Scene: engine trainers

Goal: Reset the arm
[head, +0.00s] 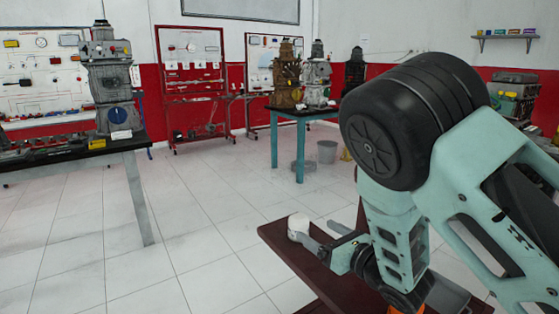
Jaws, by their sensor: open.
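My arm fills the right side of the head view, with a large black joint at the top and pale teal links bending down. My gripper (330,237) is low at the end of the arm, over or close to a dark red-brown table (283,240), pointing left. It looks open, with grey fingers apart, partly hidden by my own arm. A small pale, rounded piece (298,224) shows just beyond the fingers. I cannot tell whether the gripper touches it or the table.
A workbench (135,190) with a grey engine (110,85) stands at left. A teal-legged table (299,150) with engines stands farther back. Tool boards line the wall. The tiled floor between is clear.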

